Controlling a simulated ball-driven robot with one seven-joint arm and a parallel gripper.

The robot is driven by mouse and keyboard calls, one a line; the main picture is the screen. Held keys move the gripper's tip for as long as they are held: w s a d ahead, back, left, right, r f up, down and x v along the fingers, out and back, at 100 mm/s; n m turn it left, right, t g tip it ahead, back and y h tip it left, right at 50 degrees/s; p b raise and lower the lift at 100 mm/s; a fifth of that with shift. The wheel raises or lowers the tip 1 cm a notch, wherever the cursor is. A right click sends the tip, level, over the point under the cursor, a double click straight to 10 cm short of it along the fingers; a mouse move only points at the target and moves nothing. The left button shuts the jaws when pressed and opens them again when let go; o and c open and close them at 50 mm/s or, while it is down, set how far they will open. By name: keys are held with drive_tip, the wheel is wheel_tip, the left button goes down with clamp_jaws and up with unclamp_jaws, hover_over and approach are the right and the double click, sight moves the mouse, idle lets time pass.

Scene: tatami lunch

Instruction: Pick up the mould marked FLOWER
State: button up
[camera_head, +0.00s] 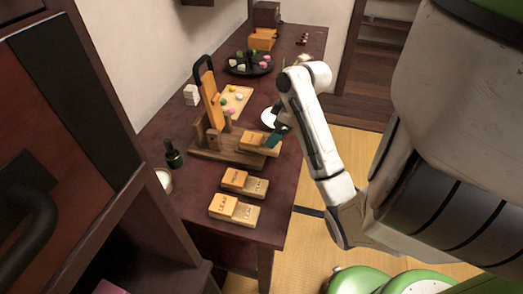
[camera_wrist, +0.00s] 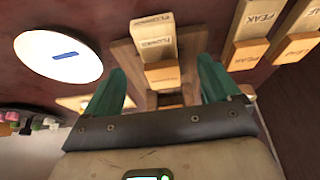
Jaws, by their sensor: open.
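The mould marked FLOWER (camera_wrist: 152,42) is a pale wooden block with an orange-tan part, and its lettering reads in the wrist view. In the head view a mould (camera_head: 255,138) in the same place lies at the right end of the wooden press base (camera_head: 212,150). My gripper (camera_wrist: 161,65) is open, with one green finger on each side of the FLOWER mould in the wrist view. Nothing is seen gripped. In the head view the green fingers (camera_head: 277,138) are beside that mould's right end and partly cover it. I cannot tell whether they touch it.
The mould marked PEAK (camera_head: 242,182) and the mould marked LEAF (camera_head: 233,209) lie nearer on the dark table. A white plate (camera_wrist: 58,57) is close by. A press lever (camera_head: 208,88), a dark bottle (camera_head: 173,155) and a tray of sweets (camera_head: 248,68) stand farther left or back.

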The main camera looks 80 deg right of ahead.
sight(261, 146)
drive_tip(key=x, duration=0.6)
drive_tip(key=shift+d+f, duration=0.2)
drive_tip(key=shift+f, duration=0.05)
drive_tip(key=c, duration=1.2)
drive_tip(key=shift+r, duration=0.1)
